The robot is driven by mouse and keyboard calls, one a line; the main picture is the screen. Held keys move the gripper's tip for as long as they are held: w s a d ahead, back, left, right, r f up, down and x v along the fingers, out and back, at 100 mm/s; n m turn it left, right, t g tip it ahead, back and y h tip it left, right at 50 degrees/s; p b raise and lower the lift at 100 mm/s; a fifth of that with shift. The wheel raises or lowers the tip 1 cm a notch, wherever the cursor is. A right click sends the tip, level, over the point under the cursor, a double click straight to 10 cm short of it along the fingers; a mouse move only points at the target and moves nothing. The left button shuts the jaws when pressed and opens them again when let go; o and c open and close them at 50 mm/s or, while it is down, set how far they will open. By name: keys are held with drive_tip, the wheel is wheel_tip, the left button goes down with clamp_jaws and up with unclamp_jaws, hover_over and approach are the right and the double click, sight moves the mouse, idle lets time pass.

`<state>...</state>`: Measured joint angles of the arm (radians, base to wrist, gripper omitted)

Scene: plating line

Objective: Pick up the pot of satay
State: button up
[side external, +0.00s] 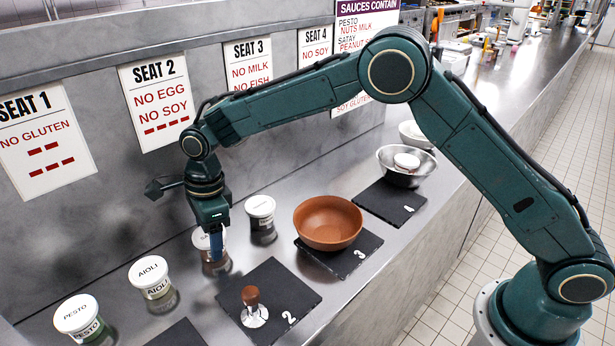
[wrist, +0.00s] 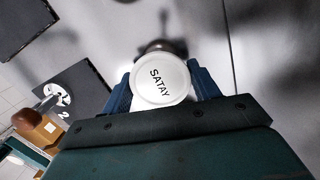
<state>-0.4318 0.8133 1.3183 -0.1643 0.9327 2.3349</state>
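The pot of satay (wrist: 161,82) has a white lid lettered SATAY and shows between the two blue fingers of my gripper (wrist: 161,85) in the wrist view. In the side view, the satay pot (side external: 213,266) has a brown lower part and stands on the steel counter, partly hidden behind my gripper (side external: 217,246). My gripper points down, with its fingers low beside the pot. The fingers flank the lid closely. I cannot tell whether they press on it.
Another white-lidded pot (side external: 260,207) stands just behind and right. The aioli pot (side external: 149,272) and pesto pot (side external: 77,315) stand to the left. Slate mat 2 (side external: 280,275) bears a wooden-knobbed metal tool (side external: 252,306). A terracotta bowl (side external: 328,222) sits on mat 3. The sign wall (side external: 60,225) runs behind.

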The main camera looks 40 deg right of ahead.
drive_tip(key=c, duration=0.3)
drive_tip(key=shift+r, duration=0.15)
wheel_tip(320, 180, up, 10)
drive_tip(key=shift+f, duration=0.1)
idle(0.5)
drive_tip(key=shift+d, duration=0.15)
idle(0.4)
